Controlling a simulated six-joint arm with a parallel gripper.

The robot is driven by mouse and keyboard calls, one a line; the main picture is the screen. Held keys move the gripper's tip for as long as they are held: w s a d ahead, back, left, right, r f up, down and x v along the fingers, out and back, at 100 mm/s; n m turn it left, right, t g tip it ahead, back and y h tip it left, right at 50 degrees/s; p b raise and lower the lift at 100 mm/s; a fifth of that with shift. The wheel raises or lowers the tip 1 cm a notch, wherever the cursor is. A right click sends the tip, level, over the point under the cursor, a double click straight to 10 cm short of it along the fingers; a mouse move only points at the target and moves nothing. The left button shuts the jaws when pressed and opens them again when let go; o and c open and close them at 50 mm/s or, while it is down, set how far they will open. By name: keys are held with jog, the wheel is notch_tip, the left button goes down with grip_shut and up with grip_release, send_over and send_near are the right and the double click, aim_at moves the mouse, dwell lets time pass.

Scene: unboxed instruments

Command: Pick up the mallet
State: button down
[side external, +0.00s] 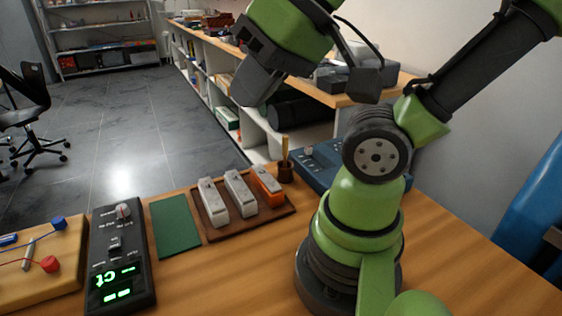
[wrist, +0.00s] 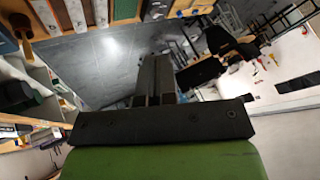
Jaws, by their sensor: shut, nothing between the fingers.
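In the wrist view my gripper's dark fingers (wrist: 154,62) are together with nothing held.
A brown tray (side external: 222,235) holds two grey blocks and an orange block (side external: 267,184) beside the cup. A green mat (side external: 176,226), black device with green display (side external: 120,255) and board with cables (side external: 70,278) lie left. A blue-grey device (side external: 318,165) sits right of the cup.

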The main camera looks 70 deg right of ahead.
dwell(0.4)
jog(key=c, duration=1)
grip_release()
